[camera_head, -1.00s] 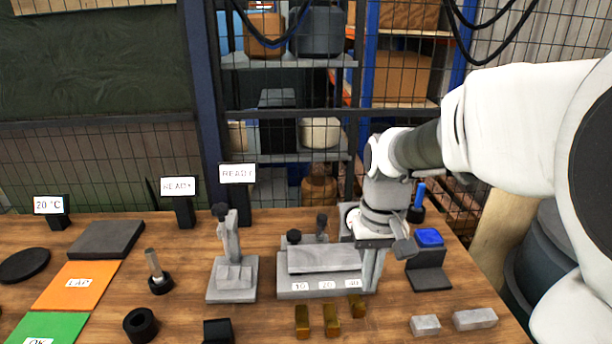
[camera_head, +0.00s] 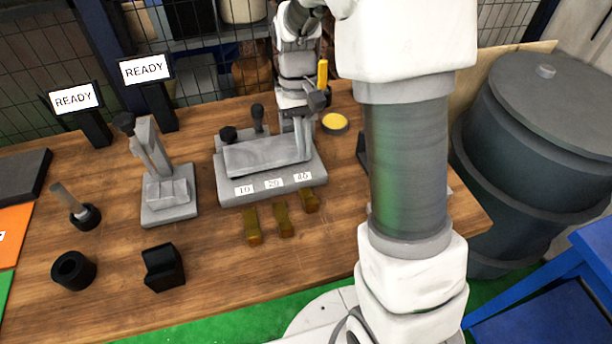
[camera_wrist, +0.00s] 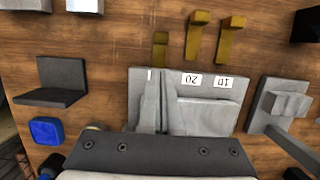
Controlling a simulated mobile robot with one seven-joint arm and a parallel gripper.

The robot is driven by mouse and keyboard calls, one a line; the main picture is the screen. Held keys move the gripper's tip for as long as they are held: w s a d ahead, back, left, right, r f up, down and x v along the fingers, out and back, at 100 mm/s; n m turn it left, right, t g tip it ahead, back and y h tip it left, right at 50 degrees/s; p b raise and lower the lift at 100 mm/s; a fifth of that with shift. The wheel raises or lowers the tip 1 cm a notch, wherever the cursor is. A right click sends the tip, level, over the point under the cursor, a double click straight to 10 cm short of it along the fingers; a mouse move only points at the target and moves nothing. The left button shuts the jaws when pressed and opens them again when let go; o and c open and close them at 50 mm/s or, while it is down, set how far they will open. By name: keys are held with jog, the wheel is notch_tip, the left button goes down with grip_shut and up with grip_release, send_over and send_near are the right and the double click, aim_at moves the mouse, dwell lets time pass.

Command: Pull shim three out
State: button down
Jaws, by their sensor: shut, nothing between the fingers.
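Three brass-coloured shims lie in front of the grey fixture (camera_head: 222,188) labelled 10, 20 and 40. The third shim (camera_head: 309,200), by the 40 label, lies closest to the fixture's front edge. It also shows in the wrist view (camera_wrist: 160,50), its end at or very near that edge. The first shim (camera_head: 252,226) and second shim (camera_head: 283,220) stand a little farther out. My gripper (camera_head: 301,150) is shut and empty, pointing down over the right end of the fixture, behind the third shim. In the wrist view its fingers (camera_wrist: 149,108) partly cover the 40 label.
A grey lever stand (camera_head: 168,195) is left of the fixture. A black block (camera_head: 163,267) and black ring (camera_head: 73,270) lie toward the front left. A yellow disc (camera_head: 335,122) is behind right. The wrist view shows a black angled stand (camera_wrist: 60,83) and blue block (camera_wrist: 46,130).

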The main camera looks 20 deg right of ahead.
jog(key=shift+f, duration=0.15)
jog(key=b, duration=0.2)
send_near(307, 193)
jog(key=s+f, duration=0.2)
jog(key=f, duration=0.1)
jog(key=s+f, duration=0.1)
jog(key=f, duration=0.1)
jog(key=shift+s+a, duration=0.1)
jog(key=shift+s, duration=0.15)
jog(key=shift+s, duration=0.15)
